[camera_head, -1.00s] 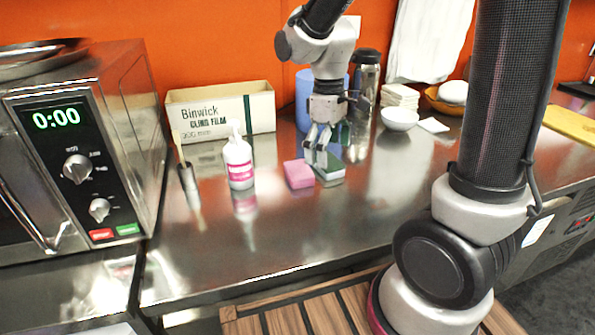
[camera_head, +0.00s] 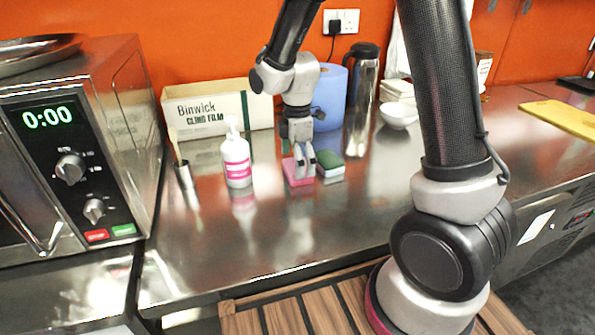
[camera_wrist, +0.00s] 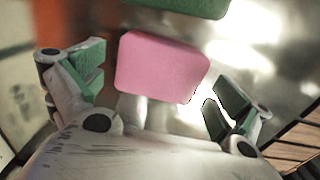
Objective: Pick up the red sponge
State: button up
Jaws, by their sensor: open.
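The red sponge looks pink (camera_head: 298,181) and lies flat on the steel counter, right of a white pump bottle. In the wrist view the pink sponge (camera_wrist: 161,66) sits between and just ahead of the open fingers. A green sponge (camera_head: 329,163) lies close to its right; its edge shows at the top of the wrist view (camera_wrist: 185,5). My gripper (camera_head: 304,174) points down directly over the pink sponge and hides part of it. In the wrist view its fingers (camera_wrist: 155,85) with green pads are spread wide and hold nothing. I cannot tell whether they touch the sponge.
The pump bottle (camera_head: 236,158) and a small metal cup (camera_head: 185,181) stand to the left. The cling film box (camera_head: 222,108), a blue roll (camera_head: 328,97) and a steel flask (camera_head: 361,95) stand behind. White bowls (camera_head: 398,114) are at right. The counter's front is clear.

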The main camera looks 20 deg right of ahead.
jog(key=shift+f, duration=0.9)
jog(key=c, duration=0.6)
jog(key=shift+r, duration=0.1)
notch_tip(320, 180, up, 10)
jog(key=shift+f, duration=0.1)
jog(key=shift+o, duration=1)
jog(key=c, duration=0.4)
